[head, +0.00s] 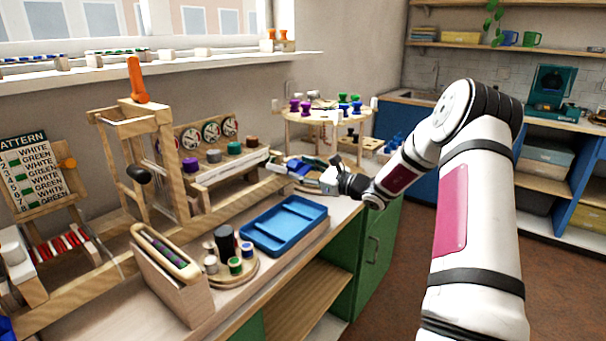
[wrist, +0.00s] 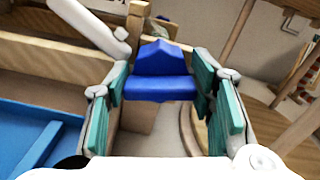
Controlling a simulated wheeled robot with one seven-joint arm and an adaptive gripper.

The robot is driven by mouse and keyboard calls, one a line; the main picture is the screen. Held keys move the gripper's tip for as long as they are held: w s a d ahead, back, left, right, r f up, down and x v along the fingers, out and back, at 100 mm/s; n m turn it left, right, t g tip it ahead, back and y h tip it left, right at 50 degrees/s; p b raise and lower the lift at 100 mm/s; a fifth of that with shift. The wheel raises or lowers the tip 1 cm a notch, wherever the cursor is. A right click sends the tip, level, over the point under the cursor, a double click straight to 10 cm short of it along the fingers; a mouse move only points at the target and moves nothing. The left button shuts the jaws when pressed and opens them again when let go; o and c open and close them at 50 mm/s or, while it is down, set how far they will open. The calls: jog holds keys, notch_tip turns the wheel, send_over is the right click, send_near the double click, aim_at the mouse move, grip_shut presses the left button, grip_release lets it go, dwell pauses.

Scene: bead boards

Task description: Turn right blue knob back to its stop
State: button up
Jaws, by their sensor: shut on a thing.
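The blue knob (wrist: 160,72) is in the middle of the wrist view, with a peaked top and a wider block-like lower part. My gripper (wrist: 160,84) has its teal-padded fingers on either side of it and is shut on it. In the head view my gripper (head: 335,178) is at the right end of the wooden bench, beyond the blue tray.
A blue tray (head: 248,234) lies on the bench nearer me, with a round stand of spools (head: 232,280) beside it. A wooden frame with dials (head: 210,132) stands to the left. A round table (head: 325,117) with coloured spools is behind my gripper.

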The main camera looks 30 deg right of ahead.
jog(key=n+b, duration=0.3)
jog(key=shift+a+f+n, duration=0.1)
jog(key=shift+f+n, duration=0.15)
jog(key=shift+n, duration=0.15)
jog(key=n+b, duration=0.3)
jog(key=b, duration=0.2)
jog(key=shift+f+n, duration=0.15)
jog(key=shift+n, duration=0.15)
jog(key=n+b, duration=0.5)
jog(key=b, duration=0.4)
jog(key=shift+a+f, duration=0.1)
jog(key=n+b, duration=0.2)
jog(key=b, duration=0.2)
jog(key=shift+s, duration=0.1)
jog(key=shift+n+b, duration=0.5)
jog(key=shift+b, duration=0.05)
jog(key=o, duration=1.2)
jog(key=shift+r, duration=0.2)
jog(key=v, duration=1.2)
